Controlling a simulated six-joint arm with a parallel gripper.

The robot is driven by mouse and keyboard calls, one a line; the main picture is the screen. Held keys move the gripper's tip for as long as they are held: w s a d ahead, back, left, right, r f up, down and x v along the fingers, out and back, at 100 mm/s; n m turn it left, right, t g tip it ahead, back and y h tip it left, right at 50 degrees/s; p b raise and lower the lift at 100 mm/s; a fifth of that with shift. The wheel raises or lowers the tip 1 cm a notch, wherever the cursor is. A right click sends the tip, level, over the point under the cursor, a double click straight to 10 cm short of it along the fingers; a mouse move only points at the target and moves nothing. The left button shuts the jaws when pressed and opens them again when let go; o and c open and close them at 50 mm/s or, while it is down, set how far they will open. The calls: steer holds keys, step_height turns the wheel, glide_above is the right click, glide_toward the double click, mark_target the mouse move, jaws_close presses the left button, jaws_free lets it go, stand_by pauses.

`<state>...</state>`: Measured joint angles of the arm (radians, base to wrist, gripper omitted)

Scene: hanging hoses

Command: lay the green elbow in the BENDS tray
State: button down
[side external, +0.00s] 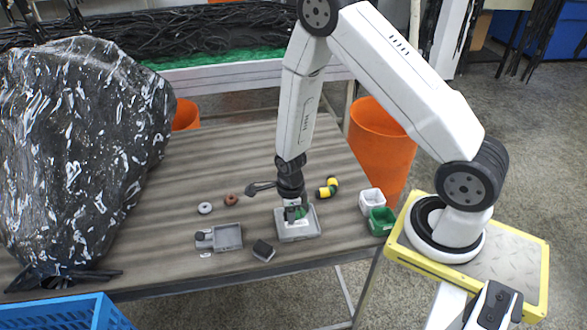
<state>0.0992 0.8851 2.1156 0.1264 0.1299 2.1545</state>
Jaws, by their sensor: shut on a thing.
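My gripper (295,218) points straight down over a grey tray (313,232) near the front middle of the table. It is shut on the green elbow (301,212), of which only a small green patch shows between and beside the fingers. The elbow is at or just above the tray floor; I cannot tell whether it touches. A second grey tray (230,238) lies to the left, with a dark round piece (200,237) at its left end. No tray lettering is readable, so I cannot tell which is marked BENDS.
A dark block (264,250) lies between the trays, near the front edge. A grey ring (205,208), a brown ring (231,199) and a yellow-black piece (328,187) lie behind. A white bin (371,200) and green bin (381,222) stand right. A black bag (80,160) fills the left.

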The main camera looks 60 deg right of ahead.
steer(key=shift+f, duration=1.35)
jaws_free()
steer(key=shift+r, duration=0.1)
stand_by(0.3)
steer(key=shift+r, duration=3.4)
steer(key=shift+r, duration=0.1)
